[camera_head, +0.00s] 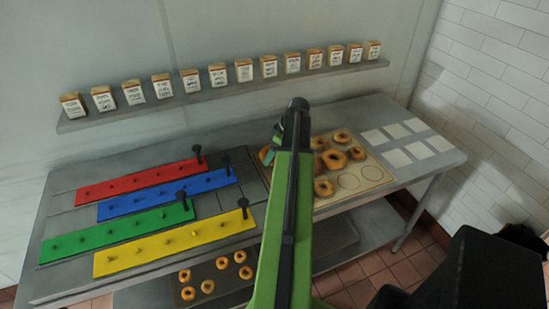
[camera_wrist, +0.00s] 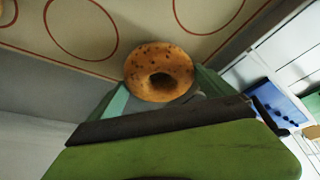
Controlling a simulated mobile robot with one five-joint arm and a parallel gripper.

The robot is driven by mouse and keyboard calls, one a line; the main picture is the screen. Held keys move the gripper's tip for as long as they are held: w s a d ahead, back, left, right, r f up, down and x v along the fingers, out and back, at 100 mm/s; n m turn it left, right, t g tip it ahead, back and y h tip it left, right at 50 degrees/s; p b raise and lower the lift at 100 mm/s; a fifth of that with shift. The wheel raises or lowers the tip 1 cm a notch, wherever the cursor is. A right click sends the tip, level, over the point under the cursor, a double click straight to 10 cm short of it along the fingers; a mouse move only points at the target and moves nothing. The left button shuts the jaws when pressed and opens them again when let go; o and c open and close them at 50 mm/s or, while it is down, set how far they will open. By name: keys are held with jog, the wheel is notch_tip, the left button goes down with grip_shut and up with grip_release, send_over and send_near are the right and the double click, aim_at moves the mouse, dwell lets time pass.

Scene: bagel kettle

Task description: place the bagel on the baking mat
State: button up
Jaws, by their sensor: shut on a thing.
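The golden-brown, dark-speckled bagel (camera_wrist: 150,88) is between the pale green fingers of my gripper (camera_wrist: 162,90) in the wrist view, and the gripper is shut on it. In the head view my gripper (camera_head: 270,150) is at the left edge of the baking mat (camera_head: 348,201), and only a sliver of the bagel (camera_head: 264,154) shows beside it. The beige mat has red circles, with several bagels on it and empty circles at its front. In the wrist view the bagel overlaps the edge of the mat (camera_wrist: 140,15). I cannot tell how high it is above the surface.
Red, blue, green and yellow pegged boards (camera_head: 168,242) lie left on the metal table (camera_head: 70,191). White squares (camera_head: 398,158) lie right of the mat. More bagels (camera_head: 207,286) lie on a lower shelf. A wall shelf (camera_head: 225,92) holds several labelled blocks. My arm hides part of the mat.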

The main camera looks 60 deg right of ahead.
jog(key=shift+f, duration=0.35)
jog(key=o, duration=1.1)
jog(key=shift+s+r+p, duration=0.1)
jog(key=shift+r+p, duration=0.45)
jog(key=shift+p, duration=0.05)
jog(key=p+v, duration=1)
jog(key=v, duration=0.1)
jog(key=shift+s, duration=0.15)
